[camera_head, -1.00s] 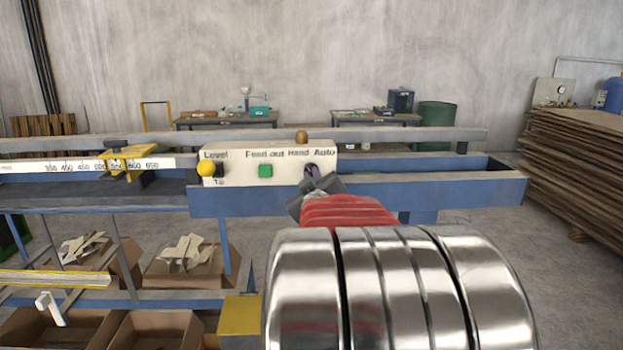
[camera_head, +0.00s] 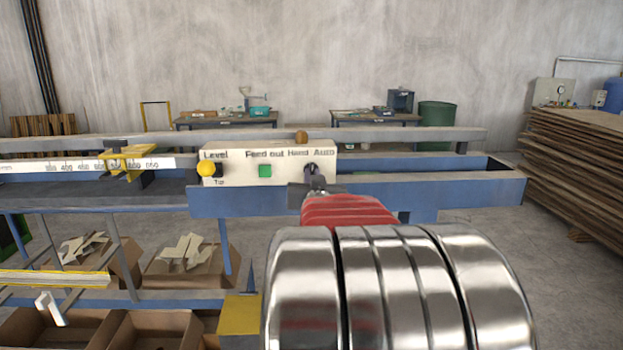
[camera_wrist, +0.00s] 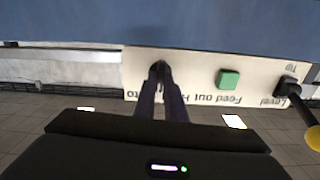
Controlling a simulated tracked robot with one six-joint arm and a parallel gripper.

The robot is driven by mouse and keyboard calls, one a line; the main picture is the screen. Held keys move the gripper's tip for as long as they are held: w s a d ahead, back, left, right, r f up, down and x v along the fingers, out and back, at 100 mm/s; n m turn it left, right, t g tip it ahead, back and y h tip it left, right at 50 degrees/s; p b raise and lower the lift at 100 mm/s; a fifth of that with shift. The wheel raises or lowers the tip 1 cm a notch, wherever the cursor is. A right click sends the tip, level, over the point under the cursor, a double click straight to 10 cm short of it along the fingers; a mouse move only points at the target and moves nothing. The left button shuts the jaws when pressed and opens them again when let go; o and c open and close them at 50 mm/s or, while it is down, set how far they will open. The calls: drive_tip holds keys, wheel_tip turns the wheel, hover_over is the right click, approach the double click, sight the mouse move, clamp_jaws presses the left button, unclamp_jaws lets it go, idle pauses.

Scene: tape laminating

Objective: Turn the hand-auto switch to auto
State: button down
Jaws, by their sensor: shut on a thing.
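The cream control panel (camera_head: 235,170) on the blue machine carries the labels Level, Feed out, Hand and Auto. The hand-auto switch (camera_head: 312,168) sits at its right end, below the Hand and Auto lettering. My gripper (camera_head: 312,180) reaches it from the front and is shut on its dark knob. In the wrist view, which sees the panel upside down, the two fingers of my gripper (camera_wrist: 160,75) close together at the switch (camera_wrist: 158,70). The fingers hide most of the knob, so I cannot read its exact pointing. The gripper body is about level.
A green button (camera_head: 265,171) and a yellow-knobbed level lever (camera_head: 206,168) sit left of the switch. A blue beam (camera_head: 440,190) runs right. Cardboard boxes (camera_head: 180,265) lie below left.

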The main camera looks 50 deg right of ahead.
drive_tip(key=m, duration=0.6)
drive_tip(key=shift+d, duration=0.15)
drive_tip(key=shift+s, duration=0.1)
idle(0.3)
drive_tip(key=c, duration=1.8)
unclamp_jaws()
